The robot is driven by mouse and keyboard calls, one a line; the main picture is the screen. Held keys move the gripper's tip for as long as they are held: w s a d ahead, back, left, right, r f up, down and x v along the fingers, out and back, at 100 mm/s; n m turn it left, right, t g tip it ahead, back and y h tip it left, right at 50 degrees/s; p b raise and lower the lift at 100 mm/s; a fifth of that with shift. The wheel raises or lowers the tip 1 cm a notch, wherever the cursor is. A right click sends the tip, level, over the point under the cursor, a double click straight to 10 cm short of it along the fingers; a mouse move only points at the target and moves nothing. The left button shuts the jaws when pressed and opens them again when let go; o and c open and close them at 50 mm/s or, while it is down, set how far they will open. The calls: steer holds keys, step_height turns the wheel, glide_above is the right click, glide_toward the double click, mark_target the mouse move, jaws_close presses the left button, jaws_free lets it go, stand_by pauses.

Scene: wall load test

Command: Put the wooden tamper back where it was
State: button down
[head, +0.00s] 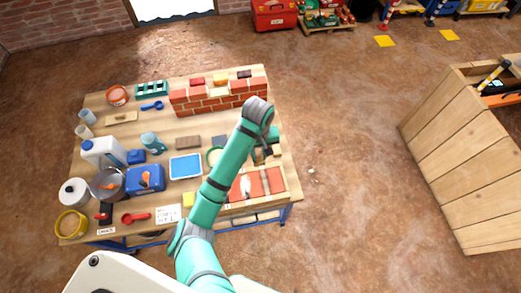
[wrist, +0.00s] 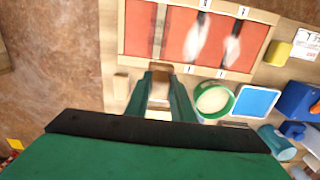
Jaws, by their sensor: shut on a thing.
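My gripper (wrist: 161,80) is shut on the wooden tamper (wrist: 160,71), of which a small brown wooden part shows between the fingertips in the wrist view. The rest of the tamper is hidden by the fingers and the dark gripper body. In the head view my gripper (head: 262,153) is over the right part of the workbench, just beyond a wood-framed red panel (head: 272,181) with whitish marks. The panel also shows in the wrist view (wrist: 180,32), with small labels along its frame. I cannot tell whether the tamper touches the bench.
A green-rimmed round tub (wrist: 213,99) and a blue tray (wrist: 256,101) lie beside my gripper. A small brick wall (head: 215,96) stands at the bench's back. Pots, cups and tools crowd the bench's left side. A wooden crate (head: 465,150) stands right, across clear floor.

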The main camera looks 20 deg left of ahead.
steer(key=w+a+f, duration=0.1)
steer(key=w+f, duration=0.3)
steer(key=w+a+f, duration=0.1)
steer(key=w+f, duration=0.2)
steer(key=shift+a, duration=0.35)
steer(key=shift+f, duration=1.65)
steer(key=shift+f, duration=0.15)
steer(key=c, duration=1.5)
jaws_free()
steer(key=shift+c, duration=0.2)
